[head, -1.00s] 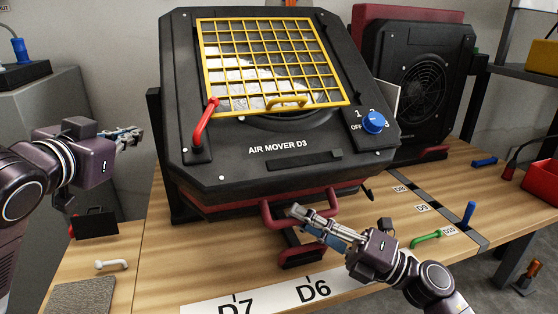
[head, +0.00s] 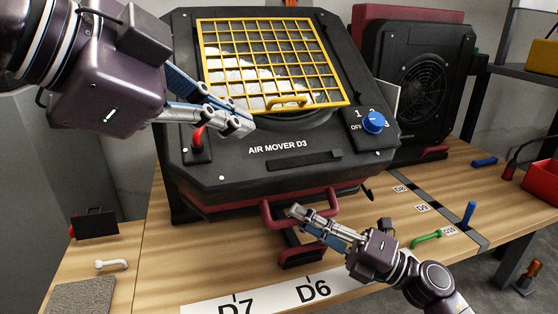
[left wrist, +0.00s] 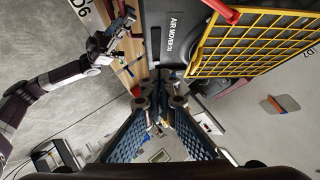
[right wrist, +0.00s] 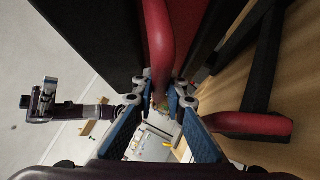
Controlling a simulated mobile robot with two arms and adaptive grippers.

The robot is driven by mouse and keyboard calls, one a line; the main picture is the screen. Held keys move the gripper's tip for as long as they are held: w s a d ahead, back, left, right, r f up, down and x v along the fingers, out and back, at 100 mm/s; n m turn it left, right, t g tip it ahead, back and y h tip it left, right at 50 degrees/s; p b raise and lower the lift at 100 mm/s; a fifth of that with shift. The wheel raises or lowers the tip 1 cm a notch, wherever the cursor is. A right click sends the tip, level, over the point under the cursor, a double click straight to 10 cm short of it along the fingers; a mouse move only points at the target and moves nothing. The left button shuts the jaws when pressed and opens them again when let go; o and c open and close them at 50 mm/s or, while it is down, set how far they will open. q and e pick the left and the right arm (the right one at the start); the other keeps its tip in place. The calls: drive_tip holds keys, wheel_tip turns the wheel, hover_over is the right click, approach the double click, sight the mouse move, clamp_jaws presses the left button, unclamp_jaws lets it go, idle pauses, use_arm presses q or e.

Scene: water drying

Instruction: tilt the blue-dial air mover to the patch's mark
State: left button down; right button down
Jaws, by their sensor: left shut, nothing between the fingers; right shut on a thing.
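The air mover D3 (head: 300,165) has a blue dial (head: 374,122) and a yellow grille (head: 270,60), and stands tilted with the grille facing up. The grille also shows in the left wrist view (left wrist: 245,45). My right gripper (head: 295,211) is shut on the red front handle (head: 270,212) of the air mover; the red bar (right wrist: 158,40) runs between its fingers in the right wrist view. My left gripper (head: 248,124) is shut and empty, in front of the grille's lower left corner.
A second black air mover (head: 425,75) stands behind at right. The bench bears a label strip with D7 and D6 (head: 270,296), and D8, D9 and D10 labels at right. A green handle (head: 426,237), blue pieces and a white handle (head: 112,264) lie on the bench.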

sight(283, 175)
use_arm(q)
drive_tip(key=shift+m, duration=0.3)
drive_tip(key=shift+s+a+f+x, duration=0.2)
drive_tip(key=shift+f+x, duration=0.2)
drive_tip(key=shift+x, duration=1.7)
drive_tip(key=shift+s+a+f+x, duration=0.15)
drive_tip(key=shift+a+f+x, duration=0.2)
drive_tip(key=shift+x, duration=1.75)
drive_tip(key=shift+s+a+f+x, duration=0.15)
drive_tip(key=shift+f+x, duration=0.35)
drive_tip(key=shift+x, duration=1.65)
drive_tip(key=shift+w+a+f+g, duration=0.15)
drive_tip(key=shift+f+g, duration=0.15)
drive_tip(key=shift+f, duration=0.75)
use_arm(e)
drive_tip(key=shift+a+r, duration=0.1)
drive_tip(key=shift+r, duration=0.05)
drive_tip(key=c, duration=1.9)
unclamp_jaws()
drive_tip(key=shift+s+r, duration=0.1)
drive_tip(key=shift+s, duration=0.05)
drive_tip(key=shift+c, duration=0.2)
